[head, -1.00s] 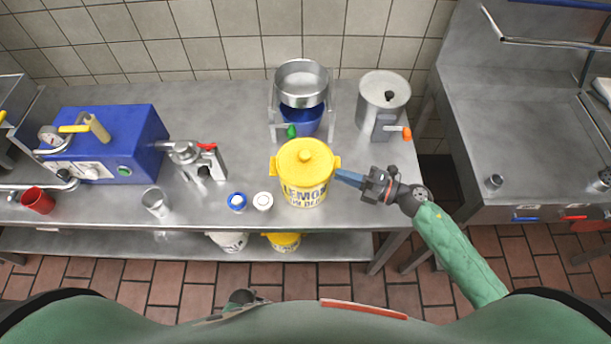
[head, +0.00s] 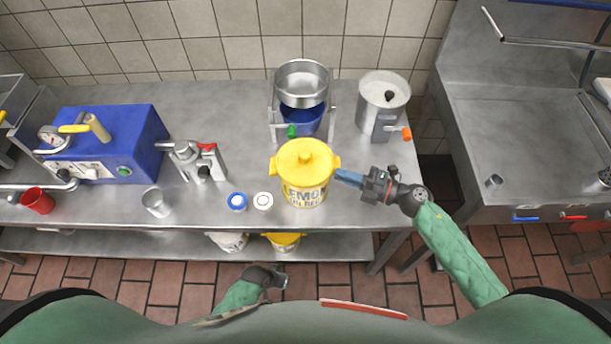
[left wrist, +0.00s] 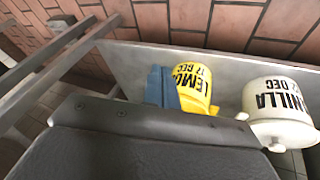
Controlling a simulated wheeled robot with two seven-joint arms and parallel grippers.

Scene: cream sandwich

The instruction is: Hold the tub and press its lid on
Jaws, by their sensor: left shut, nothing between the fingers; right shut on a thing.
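The yellow tub (head: 304,192) marked LEMON stands upright near the front edge of the steel table. Its yellow lid (head: 305,154), with a knob, lies on top; I cannot tell how tightly it sits. My right gripper (head: 344,176) is shut on the tub's right-hand handle. My left gripper (head: 280,279) is shut and empty, low in front of the table and well away from the tub. Its blue fingers (left wrist: 162,88) also show in the left wrist view.
On the lower shelf are another yellow tub (head: 285,240) and a white tub (head: 230,241); the left wrist view shows the white one marked VANILLA (left wrist: 283,106). Small round pieces, one blue-rimmed (head: 237,202) and one white (head: 263,201), lie left of the lemon tub. A sieve stand (head: 302,85) is behind.

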